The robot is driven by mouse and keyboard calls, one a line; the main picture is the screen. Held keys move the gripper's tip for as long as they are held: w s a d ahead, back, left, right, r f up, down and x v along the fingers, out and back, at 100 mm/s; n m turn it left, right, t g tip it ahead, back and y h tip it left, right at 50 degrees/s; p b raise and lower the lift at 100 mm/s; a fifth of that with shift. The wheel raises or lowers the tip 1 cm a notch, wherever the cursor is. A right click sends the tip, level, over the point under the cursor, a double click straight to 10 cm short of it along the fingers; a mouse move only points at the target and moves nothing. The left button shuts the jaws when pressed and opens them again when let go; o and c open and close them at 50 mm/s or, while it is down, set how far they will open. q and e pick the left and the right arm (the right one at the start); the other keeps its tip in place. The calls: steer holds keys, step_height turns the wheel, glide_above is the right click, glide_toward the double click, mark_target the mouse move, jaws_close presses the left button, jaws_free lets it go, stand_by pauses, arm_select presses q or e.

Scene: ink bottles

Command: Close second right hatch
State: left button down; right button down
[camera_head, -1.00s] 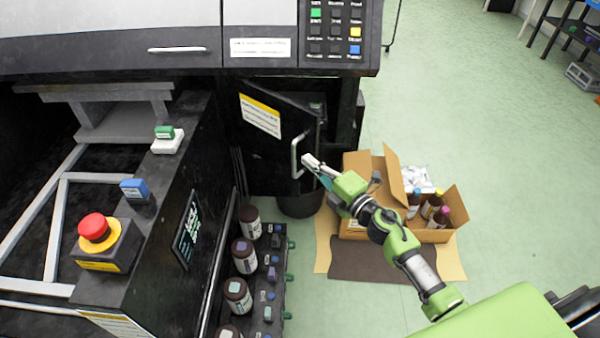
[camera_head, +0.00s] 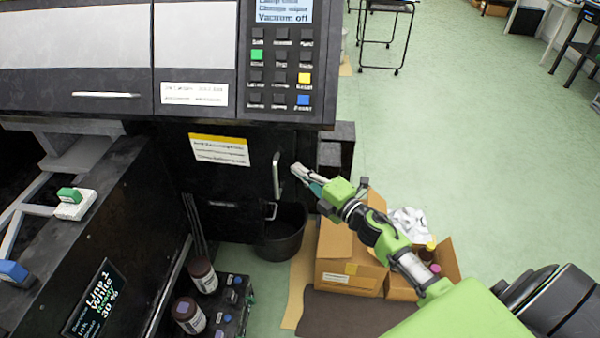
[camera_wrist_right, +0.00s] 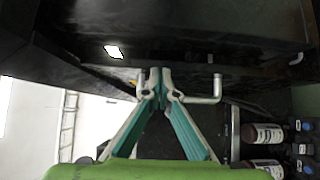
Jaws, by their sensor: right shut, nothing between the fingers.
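The hatch (camera_head: 215,170) is a black panel with a yellow-and-white label and an upright silver handle (camera_head: 277,175) at its right edge. In the head view it looks flush, or nearly flush, with the machine front; a small gap cannot be ruled out. My right gripper (camera_head: 298,172) is shut and empty, just right of the handle. In the right wrist view its fingertips (camera_wrist_right: 160,84) meet close to the dark panel, with a silver handle (camera_wrist_right: 217,88) to their right. Whether the fingertips touch the panel is unclear. My left gripper is out of view.
A lower handle (camera_head: 270,211) and a black bucket (camera_head: 281,235) are below the hatch. Cardboard boxes (camera_head: 345,262) stand below my right arm. Ink bottles (camera_head: 188,315) stand at the lower left. Green floor at right is mostly clear.

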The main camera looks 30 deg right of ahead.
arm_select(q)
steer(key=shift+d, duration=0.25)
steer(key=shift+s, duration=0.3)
